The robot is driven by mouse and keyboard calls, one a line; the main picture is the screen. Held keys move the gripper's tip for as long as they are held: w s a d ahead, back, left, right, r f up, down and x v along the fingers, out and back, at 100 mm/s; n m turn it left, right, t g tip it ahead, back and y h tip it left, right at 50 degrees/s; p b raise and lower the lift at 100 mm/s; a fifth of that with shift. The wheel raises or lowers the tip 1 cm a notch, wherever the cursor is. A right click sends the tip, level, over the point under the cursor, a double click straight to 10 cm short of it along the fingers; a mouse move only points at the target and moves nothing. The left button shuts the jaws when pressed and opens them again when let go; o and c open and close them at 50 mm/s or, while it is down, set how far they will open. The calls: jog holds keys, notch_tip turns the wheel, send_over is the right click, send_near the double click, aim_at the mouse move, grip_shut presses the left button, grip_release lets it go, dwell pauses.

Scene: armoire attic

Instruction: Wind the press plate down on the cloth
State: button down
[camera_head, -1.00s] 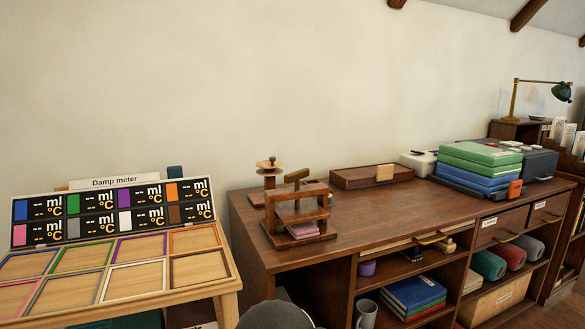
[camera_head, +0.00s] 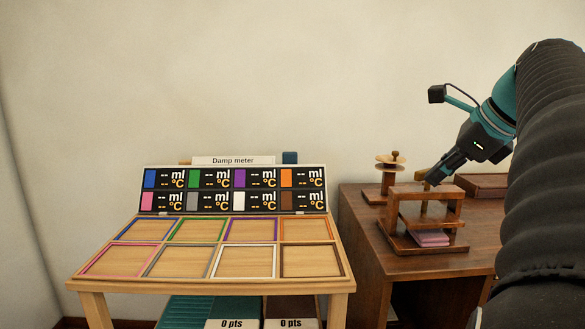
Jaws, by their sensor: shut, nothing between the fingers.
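The wooden press (camera_head: 396,243) stands on the brown cabinet top at the right. Its press plate (camera_head: 433,221) sits inside the frame, above the folded pink cloth (camera_head: 431,239), and looks apart from it. The press handle (camera_head: 445,190) is at the top of the frame, partly hidden by my gripper (camera_head: 432,181). My gripper is shut and empty, pointing down-left at the top of the press. I cannot tell whether it touches the handle.
A wooden spool-like stand (camera_head: 390,176) is just behind the press. A brown box (camera_head: 482,186) lies behind to the right, partly hidden by my arm. The damp meter (camera_head: 234,190) with its framed wooden tray (camera_head: 208,275) stands to the left, with a gap before the cabinet.

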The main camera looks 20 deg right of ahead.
jog(key=s+d+r+m+t, duration=0.1)
jog(key=s+d+r+m, duration=0.25)
jog(key=d+m, duration=0.4)
jog(key=w+f+n+b, duration=0.1)
jog(key=w+f+b, duration=0.3)
jog(key=w, duration=0.6)
notch_tip(320, 180, down, 2)
jog(key=shift+w+a, duration=0.4)
jog(key=shift+a, duration=0.15)
